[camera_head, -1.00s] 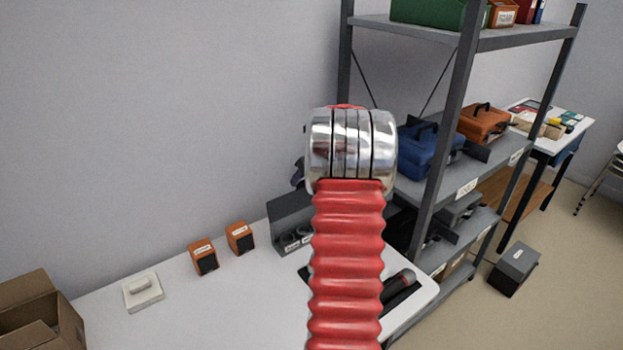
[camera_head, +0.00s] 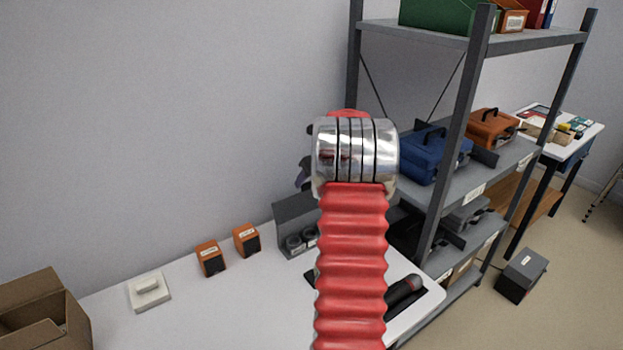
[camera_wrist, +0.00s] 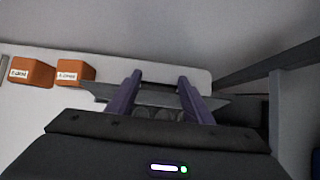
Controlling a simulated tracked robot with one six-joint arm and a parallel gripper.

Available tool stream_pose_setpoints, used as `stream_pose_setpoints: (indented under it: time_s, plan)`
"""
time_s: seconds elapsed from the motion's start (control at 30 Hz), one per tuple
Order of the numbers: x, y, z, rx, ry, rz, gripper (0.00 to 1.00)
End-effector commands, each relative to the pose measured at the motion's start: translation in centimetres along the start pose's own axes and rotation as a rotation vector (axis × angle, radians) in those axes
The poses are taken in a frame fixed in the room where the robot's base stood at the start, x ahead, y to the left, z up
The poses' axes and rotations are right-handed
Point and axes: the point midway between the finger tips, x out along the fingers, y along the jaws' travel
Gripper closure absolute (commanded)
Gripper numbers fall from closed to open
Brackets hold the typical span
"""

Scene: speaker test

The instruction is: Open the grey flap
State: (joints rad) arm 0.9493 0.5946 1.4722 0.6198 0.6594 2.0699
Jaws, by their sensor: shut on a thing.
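The grey flap (camera_head: 293,210) stands raised at the back of the white table in the head view, above a grey case with dark round parts (camera_head: 296,243). My red arm hides its right side. In the wrist view the flap (camera_wrist: 98,91) is a grey strip running across between the purple fingers of my gripper (camera_wrist: 160,90). My gripper is shut on the flap. In the head view only a bit of a purple finger shows beside my arm, and the grip itself is hidden.
Two orange speakers (camera_head: 210,259), a white block on a plate (camera_head: 149,291) and a cardboard box (camera_head: 40,310) stand left on the table (camera_head: 215,318). A microphone (camera_head: 405,287) lies at right. A grey shelf rack (camera_head: 468,120) stands close on the right.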

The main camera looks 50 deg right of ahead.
Motion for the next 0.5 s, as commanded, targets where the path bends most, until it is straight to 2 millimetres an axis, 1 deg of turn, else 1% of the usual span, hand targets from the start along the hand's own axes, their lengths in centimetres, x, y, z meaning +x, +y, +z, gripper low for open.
stream_pose_setpoints:
  time_s: [0.03,0.13,0.17,0.4,0.43,0.5]
  plan:
    - [-0.12,-0.30,0.58,0.000,-0.013,-0.011,0.94]
    - [-0.11,-0.27,0.60,0.000,-0.013,-0.011,0.94]
    - [-0.10,-0.26,0.61,0.000,-0.013,-0.011,0.53]
    - [-0.03,-0.09,0.42,-0.002,-0.009,-0.007,0.36]
    - [-0.02,-0.07,0.40,-0.002,-0.008,-0.007,0.34]
    - [0.00,-0.04,0.37,-0.002,-0.007,-0.006,0.34]
